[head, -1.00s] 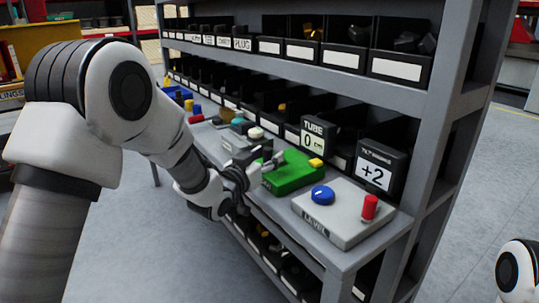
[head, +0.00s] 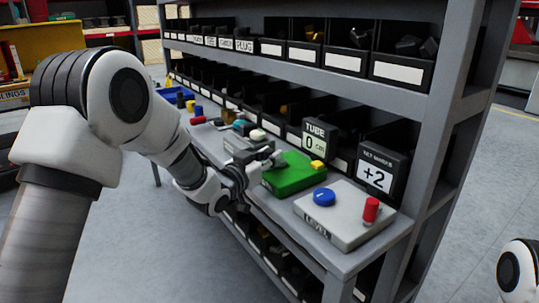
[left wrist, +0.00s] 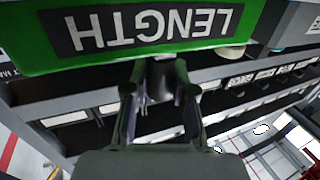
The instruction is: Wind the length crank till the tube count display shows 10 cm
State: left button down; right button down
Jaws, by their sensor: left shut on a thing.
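The green length box (head: 296,177) sits on the shelf bench in the head view, with a yellow button on top. Its upside-down LENGTH label (left wrist: 150,27) shows in the left wrist view. The tube count display (head: 314,139) behind it reads 0 cm. My left gripper (head: 268,163) is at the left side of the green box. In the left wrist view its fingers (left wrist: 160,88) are shut around a dark cylindrical piece, the crank handle (left wrist: 160,76), just by the box's edge. The rest of the crank is hidden. My right gripper is out of view.
A grey level box (head: 345,228) with a blue knob (head: 324,197) and red handle (head: 371,209) stands to the right. A second display (head: 376,178) reads +2. Black bins (head: 400,68) line the shelves above. Other small controls stand to the left along the bench.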

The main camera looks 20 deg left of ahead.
pick_arm(q)
jog(key=m+g+h+p, duration=0.1)
jog(key=h+p, duration=0.1)
jog(key=w+a+m+g+h+p, duration=0.1)
jog(key=m+h+p, duration=0.1)
jog(key=m+g+h+p, duration=0.2)
jog(key=h, duration=0.1)
jog(key=shift+w+a+r, duration=0.25)
jog(key=shift+a, duration=0.1)
jog(key=shift+w+a+f+m+g+h+p, duration=0.1)
jog(key=shift+w+m+g+h+p, duration=0.15)
jog(key=shift+m+g+h+p, duration=0.55)
jog(key=shift+w+f+m+g+h, duration=0.1)
jog(key=shift+w+m+g+h, duration=0.1)
jog(key=shift+m+g+h, duration=0.45)
jog(key=shift+w+m+g+h, duration=0.15)
jog(key=shift+m+g, duration=0.3)
jog(key=shift+g, duration=0.5)
jog(key=c, duration=0.9)
grip_release()
jog(key=shift+c, duration=0.2)
jog(key=v, duration=1.2)
